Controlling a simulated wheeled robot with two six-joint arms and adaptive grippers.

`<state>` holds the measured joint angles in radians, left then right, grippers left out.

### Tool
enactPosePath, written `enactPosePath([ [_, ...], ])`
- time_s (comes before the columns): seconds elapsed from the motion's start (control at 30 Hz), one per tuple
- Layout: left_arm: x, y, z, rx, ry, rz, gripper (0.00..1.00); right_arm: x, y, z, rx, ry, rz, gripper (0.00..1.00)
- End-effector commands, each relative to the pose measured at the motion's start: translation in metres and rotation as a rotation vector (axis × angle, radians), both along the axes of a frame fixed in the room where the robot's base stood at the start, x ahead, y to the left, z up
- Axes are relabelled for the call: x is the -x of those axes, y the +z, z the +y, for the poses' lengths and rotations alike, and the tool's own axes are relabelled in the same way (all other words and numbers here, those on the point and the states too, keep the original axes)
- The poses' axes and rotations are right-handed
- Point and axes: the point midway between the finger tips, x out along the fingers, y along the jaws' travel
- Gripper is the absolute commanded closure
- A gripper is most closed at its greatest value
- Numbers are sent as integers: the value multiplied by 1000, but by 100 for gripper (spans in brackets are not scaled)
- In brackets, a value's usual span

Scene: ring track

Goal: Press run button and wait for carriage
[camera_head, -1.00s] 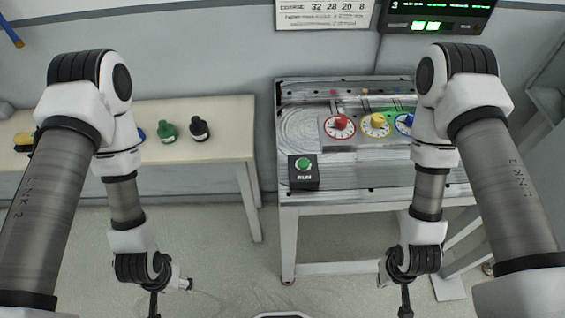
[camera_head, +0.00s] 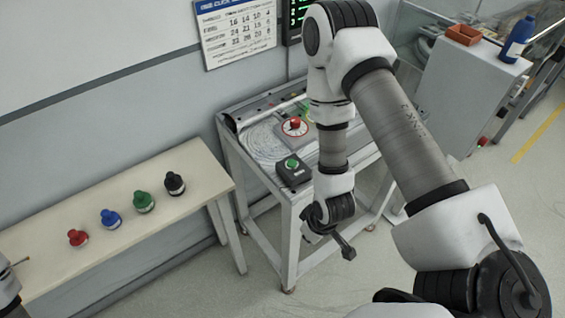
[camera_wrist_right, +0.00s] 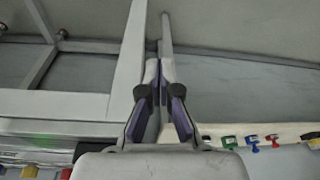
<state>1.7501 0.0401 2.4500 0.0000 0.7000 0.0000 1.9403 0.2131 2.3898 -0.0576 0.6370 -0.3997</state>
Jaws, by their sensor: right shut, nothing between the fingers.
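The green run button (camera_head: 291,163) sits on a black box (camera_head: 294,175) at the front of the metal workbench (camera_head: 268,190). A dial with a red knob (camera_head: 295,126) stands behind it; my right arm hides the bench to its right. I cannot make out a carriage. My right gripper (camera_head: 346,250) hangs in front of the bench, right of and lower in the picture than the button, apart from it. In the right wrist view its fingers (camera_wrist_right: 161,78) are together with nothing between them. Only a piece of my left arm shows at the left edge; its gripper is out of view.
A pale table (camera_head: 165,222) stands left of the bench. It bears red (camera_head: 77,238), blue (camera_head: 110,219), green (camera_head: 143,202) and black (camera_head: 174,184) knobbed pieces. A grey cabinet (camera_head: 465,95) at the right carries an orange tray (camera_head: 463,35) and a blue bottle (camera_head: 517,40). A number chart (camera_head: 237,30) hangs on the wall.

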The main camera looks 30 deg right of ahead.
Motion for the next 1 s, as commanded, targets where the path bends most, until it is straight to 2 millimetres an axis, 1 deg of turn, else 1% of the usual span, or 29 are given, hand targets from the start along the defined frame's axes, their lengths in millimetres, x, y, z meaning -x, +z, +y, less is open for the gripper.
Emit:
enactPosePath([
  [0.03, 0, 5, 0, 0, -1, 0, 39, -13, 12, -3, -3, 30, -34, 100],
  [0.17, 0, 9, 0, 0, -1, 0, 39, -51, 41, -13, 5, 150, -137, 100],
  [0.27, 0, 12, 0, 0, 0, 0, 39, -86, 72, -23, 26, 270, -247, 100],
  [0.3, 0, 12, 0, 0, 0, 0, 39, -102, 87, -29, 41, 328, -301, 100],
  [0.37, 0, 12, 0, 0, 0, 0, 39, -125, 112, -38, 73, 420, -388, 100],
  [0.4, 0, 11, 0, 0, 0, 0, 39, -139, 128, -44, 98, 480, -443, 100],
  [0.5, 0, 11, 0, 0, 0, 0, 39, -164, 163, -57, 165, 605, -556, 100],
  [0.6, 0, 11, 0, 0, 0, 0, 39, -178, 186, -66, 217, 684, -627, 100],
  [0.7, 0, 11, 0, 0, 0, 0, 39, -183, 195, -69, 242, 722, -654, 100],
  [1.0, 0, 11, 0, 0, 0, 0, 39, -184, 195, -69, 246, 728, -655, 100],
])
